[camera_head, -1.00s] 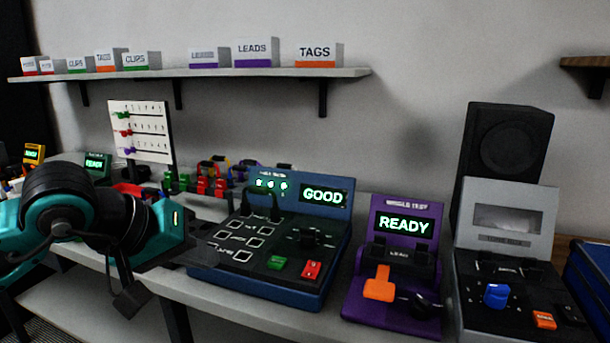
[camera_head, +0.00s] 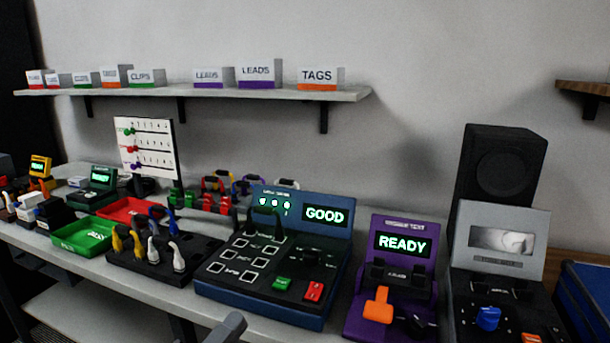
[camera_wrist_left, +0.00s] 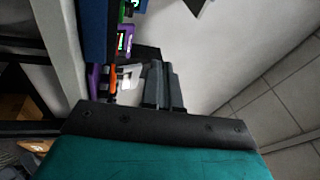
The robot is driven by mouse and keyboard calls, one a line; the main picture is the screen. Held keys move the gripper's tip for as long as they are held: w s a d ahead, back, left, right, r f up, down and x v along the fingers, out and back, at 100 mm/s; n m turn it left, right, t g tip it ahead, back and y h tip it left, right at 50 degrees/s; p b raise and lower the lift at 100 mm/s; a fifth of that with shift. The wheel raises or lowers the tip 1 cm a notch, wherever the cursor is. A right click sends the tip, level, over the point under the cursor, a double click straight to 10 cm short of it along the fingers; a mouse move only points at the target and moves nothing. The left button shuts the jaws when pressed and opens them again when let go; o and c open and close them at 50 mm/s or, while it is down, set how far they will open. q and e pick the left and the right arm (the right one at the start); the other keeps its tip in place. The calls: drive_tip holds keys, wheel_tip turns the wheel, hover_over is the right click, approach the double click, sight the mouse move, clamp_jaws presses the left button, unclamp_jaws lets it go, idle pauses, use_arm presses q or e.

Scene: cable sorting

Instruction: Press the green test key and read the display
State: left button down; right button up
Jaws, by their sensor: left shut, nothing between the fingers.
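The blue cable tester (camera_head: 262,298) stands on the bench in the middle of the head view. Its green test key (camera_head: 282,283) is in plain view at the front, left of a red key (camera_head: 314,291). Its display (camera_head: 324,215) reads GOOD, with three green lights to its left. Only a grey piece of my left gripper (camera_head: 228,328) shows at the bottom edge, below and in front of the tester, apart from the keys. In the left wrist view, the fingers of my left gripper (camera_wrist_left: 163,88) are shut and empty. My right gripper is not in view.
Right of the tester stand a purple unit (camera_head: 355,310) reading READY with an orange lever, and a grey unit (camera_head: 505,225) with a blue knob. Left are a black holder with plugs (camera_head: 205,252), a green tray (camera_head: 62,243) and a red tray (camera_head: 115,207). A shelf (camera_head: 190,95) holds labelled boxes.

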use_arm(q)
drive_tip(key=s+a+f+n+g+y, duration=0.2)
drive_tip(key=s+f+n+y, duration=0.1)
drive_tip(key=f+n, duration=0.4)
drive_tip(key=s+a+f+n+g+y+p, duration=0.1)
drive_tip(key=s+a+f+n+g+y, duration=0.1)
drive_tip(key=s+f+n, duration=0.4)
drive_tip(key=s+a+f+n+g+y, duration=0.2)
drive_tip(key=s+f+n+g+y, duration=0.1)
drive_tip(key=f+n, duration=0.4)
wheel_tip(320, 180, down, 2)
drive_tip(key=shift+s+a+f+n+y+p, duration=0.1)
drive_tip(key=shift+s+a+n+y+p, duration=0.25)
drive_tip(key=shift+s, duration=0.35)
